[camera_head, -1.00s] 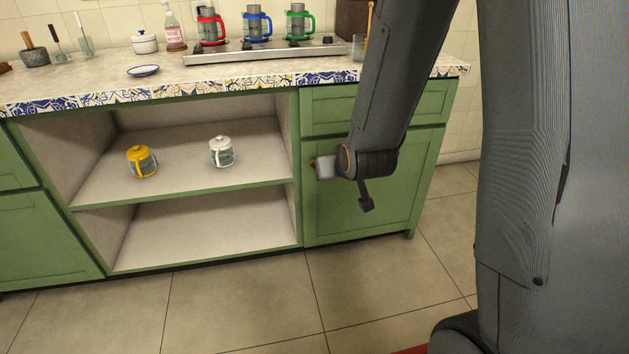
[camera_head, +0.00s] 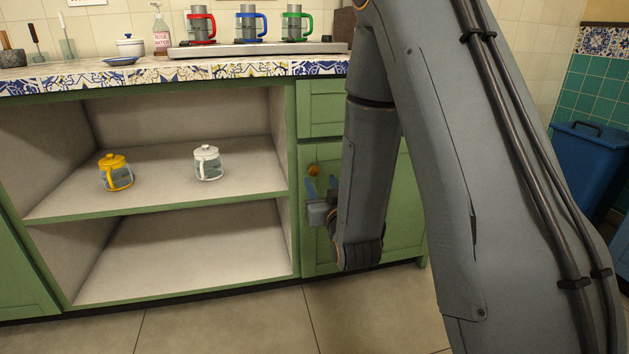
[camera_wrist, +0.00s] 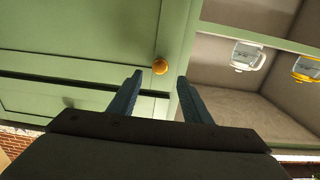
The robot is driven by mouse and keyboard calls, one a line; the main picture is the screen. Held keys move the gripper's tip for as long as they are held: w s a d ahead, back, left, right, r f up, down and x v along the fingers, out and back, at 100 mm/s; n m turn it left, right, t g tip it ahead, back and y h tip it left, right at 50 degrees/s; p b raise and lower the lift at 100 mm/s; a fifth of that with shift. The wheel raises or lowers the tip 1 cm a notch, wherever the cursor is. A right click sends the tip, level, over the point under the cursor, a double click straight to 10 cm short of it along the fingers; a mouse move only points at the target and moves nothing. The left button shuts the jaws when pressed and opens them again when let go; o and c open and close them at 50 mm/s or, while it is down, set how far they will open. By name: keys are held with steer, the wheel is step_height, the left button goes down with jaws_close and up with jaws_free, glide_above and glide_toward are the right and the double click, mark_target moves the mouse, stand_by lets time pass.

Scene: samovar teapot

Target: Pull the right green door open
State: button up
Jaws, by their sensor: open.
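The right green door (camera_head: 405,205) is the cabinet front to the right of the open shelves, below a drawer, and it looks shut. Its round orange-gold knob (camera_head: 313,170) sits near the door's upper left corner. My gripper (camera_head: 321,182) is open in front of the door, with its blue fingers close to the knob. In the wrist view the knob (camera_wrist: 160,67) shows just beyond and between the two spread fingertips (camera_wrist: 160,75), and neither finger seems to touch it. My arm hides much of the door in the head view.
Open shelves (camera_head: 160,195) stand left of the door, with a yellow-lidded glass pot (camera_head: 115,173) and a white-lidded one (camera_head: 208,163). A green drawer (camera_head: 320,110) is above the door. A blue bin (camera_head: 590,165) stands far right. Floor in front is clear.

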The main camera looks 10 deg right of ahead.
mark_target(314, 171)
steer(key=w+b, duration=0.2)
steer(key=w, duration=0.5)
steer(key=shift+w, duration=0.2)
jaws_close()
